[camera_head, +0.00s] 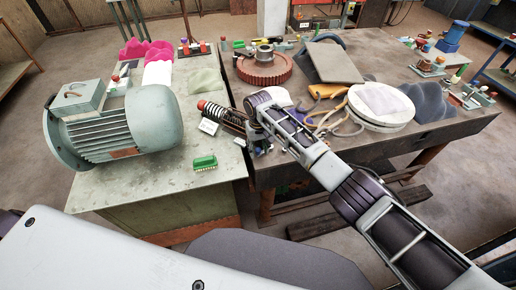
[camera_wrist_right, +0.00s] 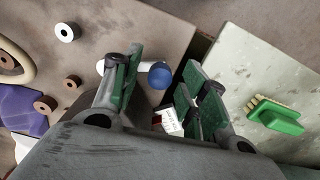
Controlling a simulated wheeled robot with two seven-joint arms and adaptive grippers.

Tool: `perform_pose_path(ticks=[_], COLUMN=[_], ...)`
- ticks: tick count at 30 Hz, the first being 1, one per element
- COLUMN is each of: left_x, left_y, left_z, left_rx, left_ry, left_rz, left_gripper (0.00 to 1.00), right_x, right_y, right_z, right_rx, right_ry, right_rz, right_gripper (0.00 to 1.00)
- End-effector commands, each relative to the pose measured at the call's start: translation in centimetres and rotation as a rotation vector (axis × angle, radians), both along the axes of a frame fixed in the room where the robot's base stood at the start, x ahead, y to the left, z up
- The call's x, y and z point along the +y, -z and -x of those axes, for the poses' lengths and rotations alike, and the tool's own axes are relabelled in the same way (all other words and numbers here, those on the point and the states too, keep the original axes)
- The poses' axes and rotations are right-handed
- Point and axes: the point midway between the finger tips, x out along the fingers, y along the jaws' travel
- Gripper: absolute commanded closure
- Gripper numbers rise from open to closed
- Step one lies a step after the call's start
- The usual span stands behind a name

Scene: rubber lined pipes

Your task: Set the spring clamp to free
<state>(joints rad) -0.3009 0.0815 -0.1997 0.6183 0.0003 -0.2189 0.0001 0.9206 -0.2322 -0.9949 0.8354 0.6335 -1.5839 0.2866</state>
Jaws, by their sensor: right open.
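A dark coil-like part with a red and white end (camera_head: 222,115) lies near the edge where the two tables meet. It looks like the spring clamp, but I cannot tell its setting. My right gripper (camera_head: 257,138) is at its right end, pointing down; I cannot tell whether they touch. In the right wrist view the green-padded fingers (camera_wrist_right: 161,84) are spread apart. A white cylinder with a blue end (camera_wrist_right: 158,75) shows beyond and between them; I cannot tell whether it belongs to the clamp. The left gripper is out of view.
The right table holds a red gear (camera_head: 264,68) and a round white-topped item (camera_head: 380,106). A gap separates the tables.

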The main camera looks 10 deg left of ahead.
Motion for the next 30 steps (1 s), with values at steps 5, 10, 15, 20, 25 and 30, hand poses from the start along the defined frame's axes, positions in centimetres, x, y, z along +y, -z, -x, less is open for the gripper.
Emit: perform_pose_path(ticks=[5,10,15,20,25,30], left_x=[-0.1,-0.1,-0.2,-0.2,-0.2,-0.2], left_y=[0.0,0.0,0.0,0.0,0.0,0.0], left_z=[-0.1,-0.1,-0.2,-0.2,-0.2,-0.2], left_rx=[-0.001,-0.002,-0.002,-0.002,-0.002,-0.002], left_ry=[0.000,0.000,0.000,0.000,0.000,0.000], left_rz=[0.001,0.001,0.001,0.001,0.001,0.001], left_gripper=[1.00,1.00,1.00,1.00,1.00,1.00], right_x=[0.0,0.0,0.0,0.1,0.1,0.1], right_y=[-1.1,-3.1,-5.6,-8.0,-10.2,-11.5], right_z=[-0.1,-0.1,-0.1,-0.1,0.0,0.0], right_rx=[-0.001,-0.002,-0.002,-0.002,-0.002,-0.001], right_ry=[0.000,-0.001,-0.001,-0.001,0.000,0.000], right_rz=[-0.001,-0.001,-0.001,-0.002,-0.001,-0.001], right_gripper=[0.56,0.56,0.56,0.56,0.56,0.56])
